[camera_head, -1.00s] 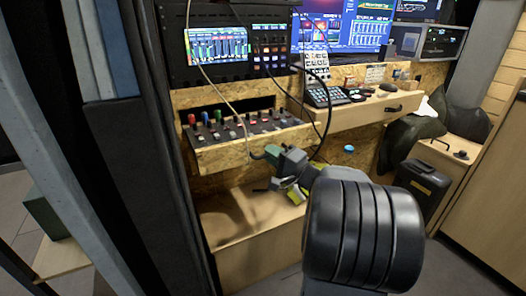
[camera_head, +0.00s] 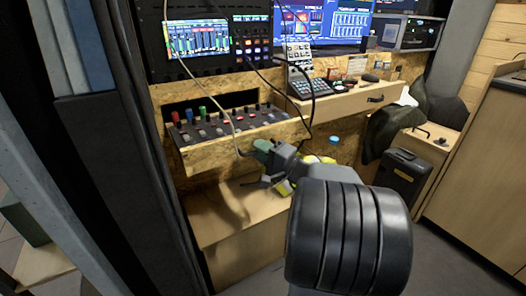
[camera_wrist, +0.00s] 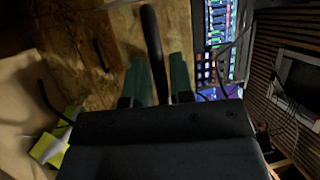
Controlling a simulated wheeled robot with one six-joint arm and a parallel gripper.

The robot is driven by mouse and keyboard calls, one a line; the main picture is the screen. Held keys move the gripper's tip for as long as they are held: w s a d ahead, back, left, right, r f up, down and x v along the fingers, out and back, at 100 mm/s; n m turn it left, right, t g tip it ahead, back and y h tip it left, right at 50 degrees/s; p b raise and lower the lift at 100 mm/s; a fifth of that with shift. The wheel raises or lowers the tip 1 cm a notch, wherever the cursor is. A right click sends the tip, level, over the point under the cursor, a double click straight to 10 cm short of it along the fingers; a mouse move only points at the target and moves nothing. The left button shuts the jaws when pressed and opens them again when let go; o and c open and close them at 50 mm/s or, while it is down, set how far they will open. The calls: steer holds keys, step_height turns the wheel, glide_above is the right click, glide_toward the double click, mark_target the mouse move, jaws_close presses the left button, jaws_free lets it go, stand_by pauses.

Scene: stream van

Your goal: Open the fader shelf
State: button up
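The fader shelf (camera_head: 232,147) is a chipboard-fronted drawer with a black panel of faders and coloured knobs. It stands partly out of the rack, with a dark gap above and behind it. My gripper (camera_head: 262,148) is at the right part of its front, and the hold is too small to judge in the head view.
A wooden desk drawer (camera_head: 345,103) with a black handle sits right of the shelf. Thin cables (camera_head: 213,85) hang in front of the rack. A wooden box (camera_head: 235,220) stands below the shelf. A black case (camera_head: 402,178) stands on the floor at right.

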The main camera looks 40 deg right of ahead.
steer(key=p+v, duration=0.2)
steer(key=v, duration=1.2)
steer(key=shift+w, duration=0.1)
